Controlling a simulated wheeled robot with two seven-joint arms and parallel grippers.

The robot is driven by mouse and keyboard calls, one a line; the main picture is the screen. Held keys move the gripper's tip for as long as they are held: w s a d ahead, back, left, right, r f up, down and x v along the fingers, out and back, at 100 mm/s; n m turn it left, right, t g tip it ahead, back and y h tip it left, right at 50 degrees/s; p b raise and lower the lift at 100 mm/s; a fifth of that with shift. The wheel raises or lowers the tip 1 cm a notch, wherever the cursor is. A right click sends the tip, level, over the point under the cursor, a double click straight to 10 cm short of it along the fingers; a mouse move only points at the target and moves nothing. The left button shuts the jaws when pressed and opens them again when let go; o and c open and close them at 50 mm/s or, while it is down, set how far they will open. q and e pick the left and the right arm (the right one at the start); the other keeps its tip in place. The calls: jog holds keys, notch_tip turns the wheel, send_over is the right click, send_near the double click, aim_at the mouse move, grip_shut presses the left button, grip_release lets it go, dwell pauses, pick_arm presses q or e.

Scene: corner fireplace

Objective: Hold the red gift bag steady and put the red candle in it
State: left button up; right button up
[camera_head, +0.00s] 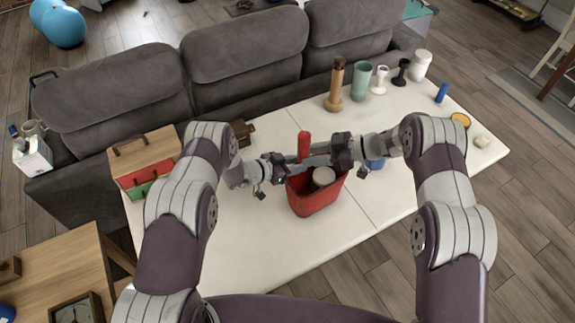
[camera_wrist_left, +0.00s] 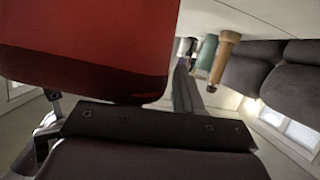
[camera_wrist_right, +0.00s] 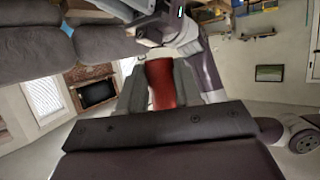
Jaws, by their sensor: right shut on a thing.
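The red gift bag (camera_head: 313,204) stands open on the white table, with a pale round-topped item (camera_head: 323,177) inside. The red candle (camera_head: 303,145) is upright above the bag's back rim. My right gripper (camera_head: 309,160) is shut on it; the right wrist view shows the candle (camera_wrist_right: 160,84) between both fingers. My left gripper (camera_head: 285,172) is at the bag's left rim. In the left wrist view the bag (camera_wrist_left: 85,45) fills the upper left and hides one finger, so I cannot tell whether the jaws grip it.
A brown bottle-like item (camera_head: 335,88), a green cup (camera_head: 361,80) and several other items line the table's back right. A wooden box (camera_head: 145,155) is at the left. A grey sofa (camera_head: 240,60) stands behind. The front table surface is clear.

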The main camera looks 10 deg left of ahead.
pick_arm(q)
grip_shut()
pick_arm(e)
jog(key=a+f+m+t, duration=0.1)
jog(key=f+m+t, duration=0.1)
jog(key=m+t, duration=0.1)
jog(key=shift+s+a+f+t, duration=0.1)
jog(key=shift+s+a+t, duration=0.1)
jog(key=shift+a+t, duration=0.15)
jog(key=f+m+t, duration=0.1)
jog(key=d+f+m+t+h, duration=0.1)
jog(key=s+f+m+t, duration=0.1)
jog(key=f, duration=0.1)
jog(key=shift+d+t+h, duration=0.25)
jog(key=shift+h, duration=0.15)
